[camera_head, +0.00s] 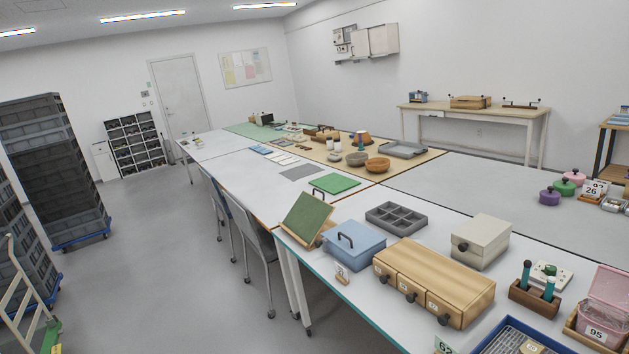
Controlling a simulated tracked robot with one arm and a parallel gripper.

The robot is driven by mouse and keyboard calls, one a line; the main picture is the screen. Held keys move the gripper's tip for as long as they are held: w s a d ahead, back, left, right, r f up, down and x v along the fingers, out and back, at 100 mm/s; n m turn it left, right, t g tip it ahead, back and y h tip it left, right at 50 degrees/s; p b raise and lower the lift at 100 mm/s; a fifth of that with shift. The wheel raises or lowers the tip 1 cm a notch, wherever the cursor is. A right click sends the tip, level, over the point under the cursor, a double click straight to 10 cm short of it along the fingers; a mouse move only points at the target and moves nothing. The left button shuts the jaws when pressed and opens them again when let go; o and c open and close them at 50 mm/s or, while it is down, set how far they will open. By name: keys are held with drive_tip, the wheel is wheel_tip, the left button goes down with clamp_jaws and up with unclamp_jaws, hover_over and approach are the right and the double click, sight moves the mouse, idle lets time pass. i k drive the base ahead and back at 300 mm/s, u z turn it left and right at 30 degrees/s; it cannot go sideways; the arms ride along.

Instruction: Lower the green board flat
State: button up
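A green board (307,218) with a pale wooden edge stands tilted near the left edge of the near white table (350,216). Its green face leans back, and a wooden part shows at its lower right side. What holds it up is too small to tell. A second, brighter green flat piece (335,184) lies on the table behind it, with a dark handle-like shape at its left. My gripper is not in view.
A blue lidded box (354,248) stands close to the right of the tilted board. A grey compartment tray (397,217), a wooden drawer box (433,280) and a cream box (481,240) are farther right.

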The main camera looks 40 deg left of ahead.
sight(309, 215)
drive_tip(key=k, duration=0.6)
drive_tip(key=u, duration=0.6)
drive_tip(key=i, duration=0.95)
drive_tip(key=u, duration=0.9)
drive_tip(key=i, duration=1.4)
drive_tip(key=z, duration=0.45)
drive_tip(key=i, duration=1.35)
drive_tip(key=z, duration=0.8)
drive_tip(key=k, duration=0.75)
drive_tip(key=z, duration=0.2)
drive_tip(key=i, duration=0.55)
drive_tip(key=u, duration=0.05)
